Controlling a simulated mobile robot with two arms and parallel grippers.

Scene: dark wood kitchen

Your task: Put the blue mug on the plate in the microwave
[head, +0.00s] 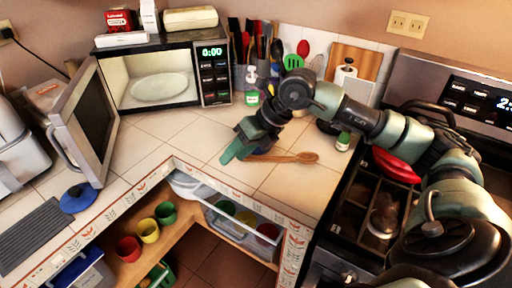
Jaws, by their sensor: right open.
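The microwave (218,72) stands at the back left with its door (90,120) swung wide open to the left. A white plate (160,88) lies inside it with nothing on it. I see no clear blue mug; a low round blue thing with a dark knob (78,199) lies on the counter below the door and looks more like a lid. My right gripper (236,152) is open over the tiled counter, right of the microwave's front, near a wooden spoon (290,158). My left gripper is not in view.
Red (128,249), yellow (149,231) and green (165,213) cups stand on the shelf below the counter. A soap bottle (252,94) and utensils stand at the back. The stove is at right. Counter (165,135) in front of the microwave is clear.

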